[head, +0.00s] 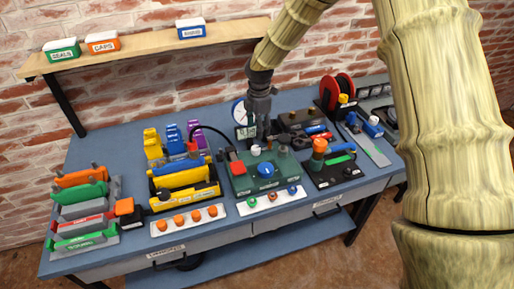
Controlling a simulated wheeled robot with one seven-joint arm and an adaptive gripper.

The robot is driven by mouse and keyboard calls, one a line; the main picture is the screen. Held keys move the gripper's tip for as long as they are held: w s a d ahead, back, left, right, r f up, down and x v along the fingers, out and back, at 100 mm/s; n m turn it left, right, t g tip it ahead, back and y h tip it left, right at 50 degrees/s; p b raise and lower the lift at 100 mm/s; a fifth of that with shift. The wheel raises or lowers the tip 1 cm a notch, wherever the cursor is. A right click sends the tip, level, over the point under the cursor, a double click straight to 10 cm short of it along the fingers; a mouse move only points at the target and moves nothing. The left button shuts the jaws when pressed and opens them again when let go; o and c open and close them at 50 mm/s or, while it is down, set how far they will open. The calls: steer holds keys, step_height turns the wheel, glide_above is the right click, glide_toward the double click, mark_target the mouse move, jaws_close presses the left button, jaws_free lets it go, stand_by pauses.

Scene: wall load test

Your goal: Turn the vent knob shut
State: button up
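A dark green test block (240,184) sits at the middle of the blue workbench. On its top are a large blue knob (266,170), a small white knob (256,150) and a red part (237,169) at the left. I cannot read which knob is labelled as the vent. My gripper (266,140) points down at the back of the green block, close to the white knob. Its fingers are small and dark here, so I cannot tell whether they are open or touch anything.
Yellow and blue blocks (184,179) stand left of the green block. A white strip with coloured knobs (271,200) lies in front. A black tray (333,171) with an orange-topped part and a red reel (337,91) are at the right. A gauge (239,112) stands behind. A wooden shelf (150,43) hangs above.

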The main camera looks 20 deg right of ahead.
mark_target(256, 148)
steer(key=shift+a+f, duration=0.25)
steer(key=shift+f, duration=0.1)
steer(key=shift+w+a+f+p, duration=0.1)
steer(key=shift+f+p, duration=0.7)
steer(key=shift+f, duration=1.6)
steer(key=shift+w+f+p, duration=0.1)
steer(key=shift+f+p, duration=0.7)
steer(key=shift+f, duration=1.6)
steer(key=c, duration=1)
